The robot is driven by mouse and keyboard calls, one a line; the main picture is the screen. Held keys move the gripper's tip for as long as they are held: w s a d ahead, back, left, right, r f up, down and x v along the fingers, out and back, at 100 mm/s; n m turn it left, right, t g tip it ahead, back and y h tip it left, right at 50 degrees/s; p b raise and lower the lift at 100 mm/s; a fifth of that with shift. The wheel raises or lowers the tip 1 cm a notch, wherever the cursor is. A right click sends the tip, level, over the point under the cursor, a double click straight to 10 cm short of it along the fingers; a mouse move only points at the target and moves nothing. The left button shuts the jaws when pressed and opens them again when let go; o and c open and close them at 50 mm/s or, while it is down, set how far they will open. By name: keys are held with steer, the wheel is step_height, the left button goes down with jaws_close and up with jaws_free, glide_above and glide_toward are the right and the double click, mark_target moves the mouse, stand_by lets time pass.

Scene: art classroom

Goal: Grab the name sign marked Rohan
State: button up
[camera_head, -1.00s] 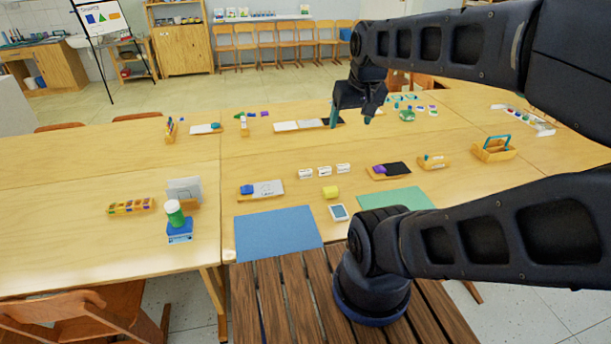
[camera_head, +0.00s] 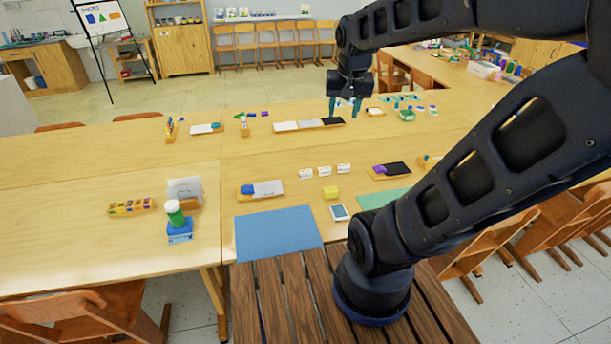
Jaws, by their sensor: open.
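Three small white name signs stand in a row on the table: a left one (camera_head: 305,174), a middle one (camera_head: 324,171) and a right one (camera_head: 343,168). Their lettering is too small to read, so I cannot tell which is marked Rohan. My gripper (camera_head: 345,108) is open and empty, fingers pointing down. In the picture it is above and beyond the row of signs, near the far part of the table, apart from them.
A yellow block (camera_head: 331,192) and a white-framed device (camera_head: 339,212) lie in front of the signs. A tray with a purple item (camera_head: 380,171) is to their right, a wooden tray (camera_head: 245,196) to their left. A blue mat (camera_head: 278,233) lies nearer.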

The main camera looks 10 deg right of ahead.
steer(key=w+f+m+g, duration=0.1)
steer(key=w+f+m, duration=0.4)
steer(key=w, duration=0.7)
steer(key=m+g+h, duration=0.3)
steer(key=m+h, duration=0.1)
steer(key=m, duration=0.6)
glide_above(304, 171)
steer(key=a, duration=0.4)
step_height(304, 171, down, 30)
steer(key=x, duration=0.5)
steer(key=shift+s+d+f, duration=0.15)
steer(key=shift+x, duration=2.5)
steer(key=shift+w+d, duration=0.1)
steer(key=shift+w, duration=0.15)
jaws_close()
